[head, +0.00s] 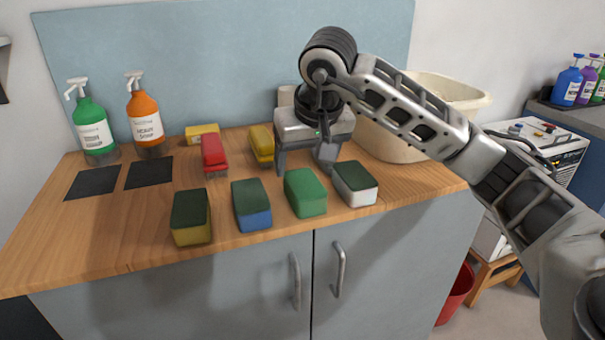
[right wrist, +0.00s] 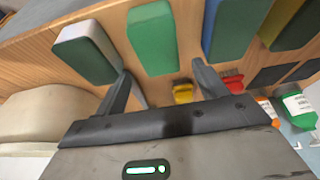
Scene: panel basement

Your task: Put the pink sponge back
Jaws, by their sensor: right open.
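I see no pink sponge in either view. A row of sponges lies along the counter's front: a yellow one with a dark top (head: 191,219), a blue one with a dark green top (head: 252,207), a green one (head: 305,193) and a white one with a dark green top (head: 355,184). My right gripper (head: 304,165) is open over the counter, just behind the green and white sponges. In the right wrist view its fingers (right wrist: 160,76) are apart with no sponge held between them, and the green sponge (right wrist: 152,38) is beyond them. My left gripper is out of view.
A red brush (head: 214,153) and a yellow brush (head: 261,144) lie behind the sponges. Green (head: 93,128) and orange (head: 146,120) spray bottles stand at the left, near two dark squares (head: 121,176). A cream basin (head: 395,138) stands right of my gripper. The counter's front left is clear.

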